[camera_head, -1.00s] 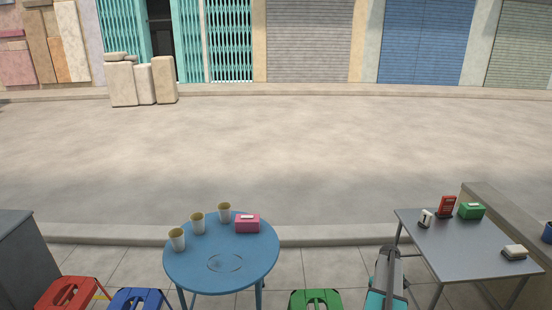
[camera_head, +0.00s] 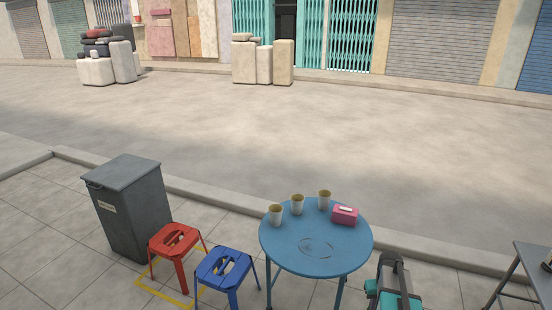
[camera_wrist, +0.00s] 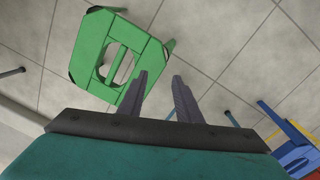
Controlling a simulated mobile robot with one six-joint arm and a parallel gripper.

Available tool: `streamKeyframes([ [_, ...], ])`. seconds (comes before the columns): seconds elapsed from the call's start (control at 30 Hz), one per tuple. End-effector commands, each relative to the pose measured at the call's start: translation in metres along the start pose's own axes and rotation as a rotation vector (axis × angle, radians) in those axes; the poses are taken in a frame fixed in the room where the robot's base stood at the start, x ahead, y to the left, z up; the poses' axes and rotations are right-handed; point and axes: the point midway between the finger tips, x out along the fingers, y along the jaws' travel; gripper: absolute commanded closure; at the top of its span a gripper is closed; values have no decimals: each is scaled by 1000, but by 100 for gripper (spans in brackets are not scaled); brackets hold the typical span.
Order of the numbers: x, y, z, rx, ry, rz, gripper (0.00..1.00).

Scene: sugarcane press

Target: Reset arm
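My gripper (camera_wrist: 159,82) shows in the wrist view with its two grey fingers apart and nothing between them. It hangs above the tiled pavement, and a green stool (camera_wrist: 108,60) lies beyond the left finger. In the head view, part of my teal and grey arm (camera_head: 393,290) shows at the bottom, just right of the round blue table. The fingers cannot be seen in the head view.
The blue table (camera_head: 290,258) bears several items: three cups (camera_head: 297,204) and a pink tissue box (camera_head: 345,215). A red stool (camera_head: 175,240), a blue stool (camera_head: 224,267) and a grey bin (camera_head: 130,205) stand to its left. A grey table (camera_head: 540,265) is at the right edge.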

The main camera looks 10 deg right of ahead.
Motion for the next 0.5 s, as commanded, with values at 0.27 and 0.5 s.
streamKeyframes([
  [0.27, -13, -93, 2, -40, 16, -10, 69],
  [0.5, -23, -166, 14, -69, 28, -21, 69],
])
